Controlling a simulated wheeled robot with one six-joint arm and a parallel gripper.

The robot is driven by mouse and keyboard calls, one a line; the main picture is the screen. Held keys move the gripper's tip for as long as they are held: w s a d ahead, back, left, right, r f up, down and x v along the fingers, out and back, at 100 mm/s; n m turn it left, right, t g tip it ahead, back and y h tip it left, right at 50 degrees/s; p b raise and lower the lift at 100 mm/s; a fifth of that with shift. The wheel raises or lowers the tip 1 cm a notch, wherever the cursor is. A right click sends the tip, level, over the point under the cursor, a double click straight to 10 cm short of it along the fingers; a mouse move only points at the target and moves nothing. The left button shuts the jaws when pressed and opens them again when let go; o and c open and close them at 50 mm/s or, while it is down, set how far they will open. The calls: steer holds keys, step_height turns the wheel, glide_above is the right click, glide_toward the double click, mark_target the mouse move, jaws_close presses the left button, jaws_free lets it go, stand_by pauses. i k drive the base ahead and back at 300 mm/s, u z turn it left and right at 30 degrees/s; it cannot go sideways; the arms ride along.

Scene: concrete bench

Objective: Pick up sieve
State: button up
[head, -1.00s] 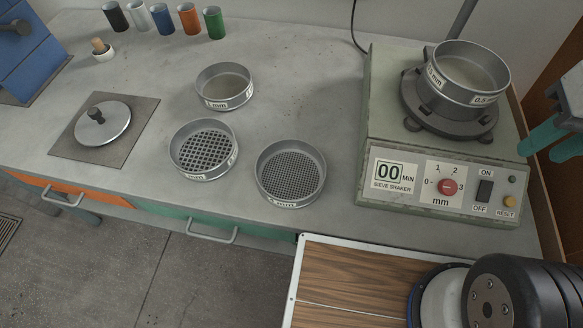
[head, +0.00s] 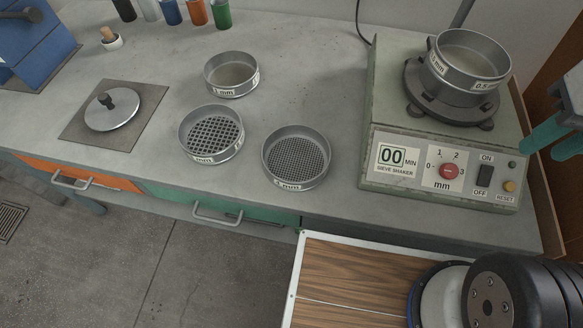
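Three round metal sieves stand apart on the concrete bench. A fine-meshed one marked 1 mm (head: 231,75) is at the back. A coarse-meshed sieve (head: 211,134) is in front of it, its label partly unreadable. A medium-meshed sieve (head: 296,157) is to the right, nearer the front edge. Another sieve (head: 468,62), with a 0.5 mm label, sits on the sieve shaker (head: 440,140) at the right.
A metal lid with a black knob (head: 112,108) lies on a dark square plate at the left. A blue machine (head: 37,45) is at the far left. Bench between sieves and shaker is clear.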

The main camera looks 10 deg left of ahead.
mark_target(295, 158)
steer(key=k, duration=0.4)
steer(key=z, duration=1.3)
steer(key=k, duration=2.15)
steer(key=u, duration=0.7)
steer(key=i, duration=0.95)
steer(key=u, duration=0.05)
